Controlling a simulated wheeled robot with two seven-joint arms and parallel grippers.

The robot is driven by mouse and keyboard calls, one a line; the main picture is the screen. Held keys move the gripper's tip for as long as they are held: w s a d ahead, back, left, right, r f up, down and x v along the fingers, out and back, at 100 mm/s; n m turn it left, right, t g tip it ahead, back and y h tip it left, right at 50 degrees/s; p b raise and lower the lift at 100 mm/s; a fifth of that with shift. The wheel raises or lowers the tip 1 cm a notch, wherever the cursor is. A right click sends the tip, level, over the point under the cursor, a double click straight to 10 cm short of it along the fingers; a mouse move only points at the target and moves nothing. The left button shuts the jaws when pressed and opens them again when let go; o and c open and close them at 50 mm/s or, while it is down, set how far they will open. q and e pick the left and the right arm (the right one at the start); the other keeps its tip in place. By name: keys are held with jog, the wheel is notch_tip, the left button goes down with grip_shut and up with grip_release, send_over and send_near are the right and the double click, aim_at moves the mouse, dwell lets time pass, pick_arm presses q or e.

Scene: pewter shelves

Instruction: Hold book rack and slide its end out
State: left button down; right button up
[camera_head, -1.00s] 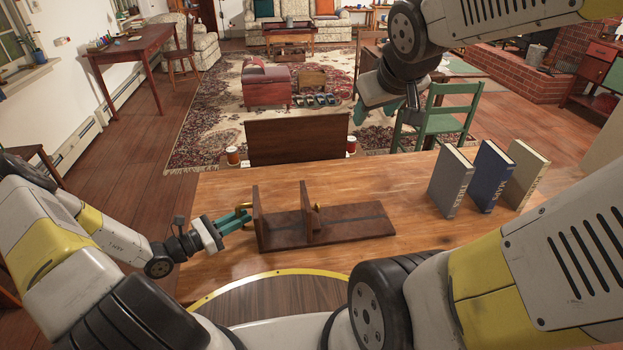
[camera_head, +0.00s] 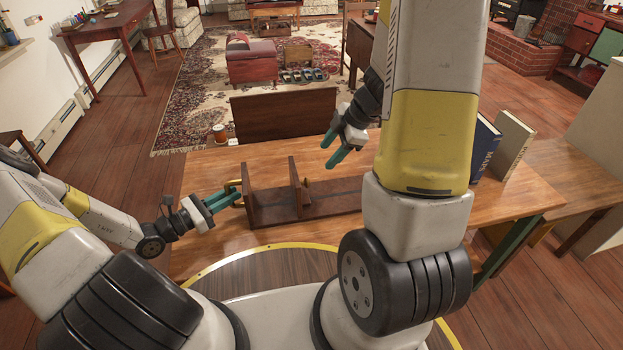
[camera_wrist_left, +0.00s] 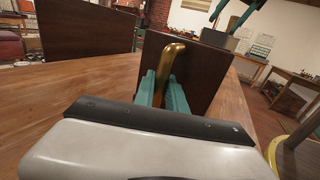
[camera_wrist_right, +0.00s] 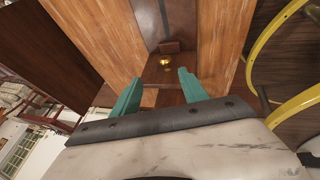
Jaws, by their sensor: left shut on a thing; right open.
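The dark wooden book rack (camera_head: 340,199) lies on the table, with a slotted base running to the right. Its left end panel (camera_head: 264,196) has a brass handle (camera_wrist_left: 171,68) on its outer face. My left gripper (camera_head: 238,197) is shut on this handle. The upright sliding end (camera_head: 294,185) stands a little right of the left end. Its brass knob (camera_wrist_right: 166,62) shows in the right wrist view. My right gripper (camera_head: 331,150) is open and empty, above and to the right of the sliding end. My right arm hides the rack's right end.
A blue book (camera_head: 486,146) and a cream book (camera_head: 512,144) stand upright on the wooden table (camera_head: 537,194), right of my right arm. A dark wooden panel (camera_head: 284,115) stands beyond the far edge. The table left of the rack is mostly clear.

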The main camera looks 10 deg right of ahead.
jog(key=x, duration=0.8)
jog(key=s+x, duration=0.1)
jog(key=x, duration=0.3)
jog(key=shift+f, duration=0.3)
grip_shut()
dwell(0.9)
